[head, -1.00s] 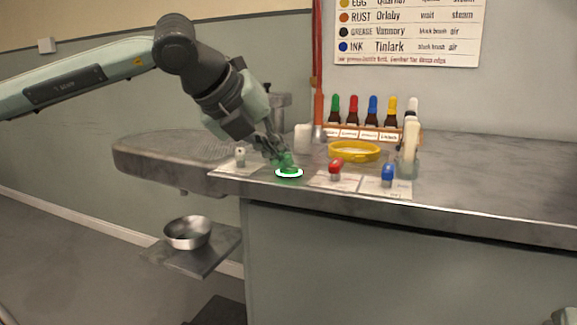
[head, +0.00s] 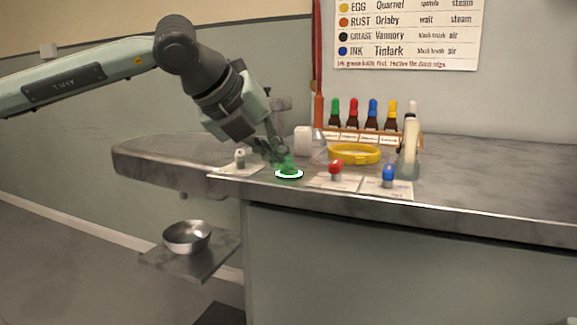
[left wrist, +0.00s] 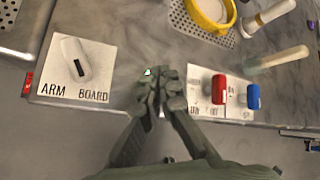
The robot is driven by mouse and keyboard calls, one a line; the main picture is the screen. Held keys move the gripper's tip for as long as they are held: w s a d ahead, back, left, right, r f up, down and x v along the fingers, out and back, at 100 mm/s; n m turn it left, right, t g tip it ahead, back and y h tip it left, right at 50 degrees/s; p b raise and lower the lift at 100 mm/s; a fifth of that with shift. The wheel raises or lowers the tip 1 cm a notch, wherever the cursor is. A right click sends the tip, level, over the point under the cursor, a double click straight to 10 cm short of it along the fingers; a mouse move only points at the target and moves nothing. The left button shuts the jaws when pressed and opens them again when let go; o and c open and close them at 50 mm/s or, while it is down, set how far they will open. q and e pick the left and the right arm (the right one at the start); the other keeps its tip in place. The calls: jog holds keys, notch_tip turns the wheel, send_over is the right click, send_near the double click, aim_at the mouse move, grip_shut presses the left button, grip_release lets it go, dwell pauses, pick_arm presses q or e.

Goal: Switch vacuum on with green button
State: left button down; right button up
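The green button (head: 289,173) sits near the front edge of the metal counter, glowing green with a white ring around it. My left gripper (head: 280,160) is right above it, fingers pointing down. In the left wrist view its two fingertips (left wrist: 160,85) are together, and only a small lit green and white bit of the button (left wrist: 148,72) shows beside them. The fingers hide the rest, so I cannot tell if they touch it. The vacuum itself I cannot make out. My right gripper is in neither view.
A white switch on the arm board card (left wrist: 75,60) is left of the button. Red (head: 336,167) and blue (head: 388,172) knobs stand to the right. Behind are a yellow ring (head: 354,153) and several dropper bottles (head: 372,115). A steel bowl (head: 187,236) sits on a low shelf.

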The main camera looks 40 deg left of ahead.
aim_at(280, 174)
pick_arm(q)
jog(key=shift+r+p, duration=2)
jog(key=shift+r, duration=1)
jog(key=c, duration=2.3)
grip_release()
